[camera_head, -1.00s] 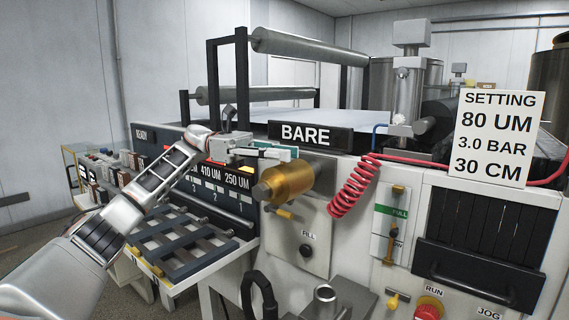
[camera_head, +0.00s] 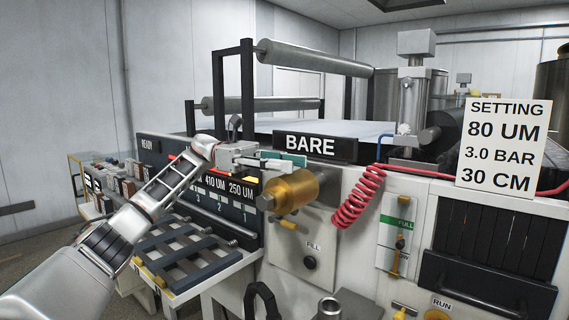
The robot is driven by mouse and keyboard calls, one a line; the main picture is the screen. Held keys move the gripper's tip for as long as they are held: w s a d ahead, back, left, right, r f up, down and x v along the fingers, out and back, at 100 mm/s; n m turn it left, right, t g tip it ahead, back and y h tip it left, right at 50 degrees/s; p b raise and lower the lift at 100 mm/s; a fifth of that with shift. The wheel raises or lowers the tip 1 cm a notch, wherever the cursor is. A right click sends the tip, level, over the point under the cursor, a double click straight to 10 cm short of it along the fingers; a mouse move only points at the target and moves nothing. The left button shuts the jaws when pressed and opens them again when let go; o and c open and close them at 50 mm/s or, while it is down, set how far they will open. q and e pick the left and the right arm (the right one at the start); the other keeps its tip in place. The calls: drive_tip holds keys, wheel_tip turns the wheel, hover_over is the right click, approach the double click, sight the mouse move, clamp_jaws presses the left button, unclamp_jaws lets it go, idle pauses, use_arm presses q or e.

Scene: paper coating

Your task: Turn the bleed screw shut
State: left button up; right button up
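A brass cylinder (camera_head: 291,191) juts from the front of the white machine, with a small grey hex-like piece (camera_head: 265,202) at its left end. A small brass tap-like part (camera_head: 288,224) sits just below it. I cannot tell for certain which of these is the bleed screw. My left gripper (camera_head: 298,161) is just above the brass cylinder in the picture, its fingers pointing right. No object is visible in it, and the finger gap is too small to judge. My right gripper is not in view.
A "BARE" sign (camera_head: 315,147) stands behind the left gripper. A red coiled hose (camera_head: 359,196) hangs to the right of the cylinder. A slatted rack (camera_head: 182,250) lies under my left arm. The FILL panel (camera_head: 311,263) is below.

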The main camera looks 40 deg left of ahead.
use_arm(q)
drive_tip(key=a, duration=1.2)
drive_tip(key=shift+s, duration=0.4)
